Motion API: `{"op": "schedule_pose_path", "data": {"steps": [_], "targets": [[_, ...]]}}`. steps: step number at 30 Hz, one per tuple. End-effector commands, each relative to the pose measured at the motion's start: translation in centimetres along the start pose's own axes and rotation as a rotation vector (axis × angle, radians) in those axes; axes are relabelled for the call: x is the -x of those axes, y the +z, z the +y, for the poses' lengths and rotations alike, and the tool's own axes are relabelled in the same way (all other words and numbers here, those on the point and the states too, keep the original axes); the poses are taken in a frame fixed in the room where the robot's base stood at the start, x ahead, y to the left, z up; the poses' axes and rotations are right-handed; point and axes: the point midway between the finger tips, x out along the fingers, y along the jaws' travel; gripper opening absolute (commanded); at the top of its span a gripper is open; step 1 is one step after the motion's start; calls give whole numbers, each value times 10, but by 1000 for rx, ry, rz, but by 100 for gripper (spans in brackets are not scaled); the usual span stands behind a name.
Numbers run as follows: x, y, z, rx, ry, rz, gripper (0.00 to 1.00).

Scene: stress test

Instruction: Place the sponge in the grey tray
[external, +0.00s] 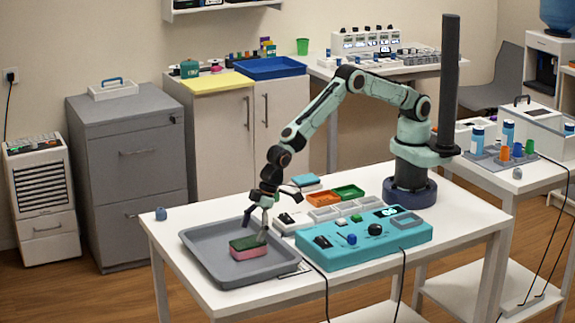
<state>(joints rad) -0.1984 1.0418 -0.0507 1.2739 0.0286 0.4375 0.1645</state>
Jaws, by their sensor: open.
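The sponge (249,252), pink below with a dark green top, lies in the grey tray (205,254) on the white table. It sits on the tray floor, right of the middle. My gripper (256,229) is open and points down just above the sponge. One finger is to the left of the sponge and the other is near its right end. I cannot tell whether a finger touches it.
A turquoise device (345,255) with knobs stands right of the tray. Behind it are an orange bin (324,199) and a green bin (348,191). The tray's left part is clear.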

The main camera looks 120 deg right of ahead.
Motion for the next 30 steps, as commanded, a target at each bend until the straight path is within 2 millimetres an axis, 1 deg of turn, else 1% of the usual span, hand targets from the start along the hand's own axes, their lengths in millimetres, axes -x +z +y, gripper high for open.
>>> {"op": "schedule_pose_path", "data": {"steps": [1,3,6,9,13,20,22,23,26,27,29,30], "targets": [[14,-2,-1,0,-1,4,86],[31,-1,0,0,-1,3,86],[53,-1,0,0,-1,3,86],[71,-1,0,0,0,3,86],[84,0,0,0,0,1,86],[94,1,1,0,0,-4,86],[109,5,5,-1,-3,-16,86],[119,9,8,-1,-5,-24,86],[168,32,22,-1,-15,-72,86],[192,48,28,2,-21,-98,86],[228,77,37,8,-30,-141,86],[250,99,43,14,-37,-170,86]]}}
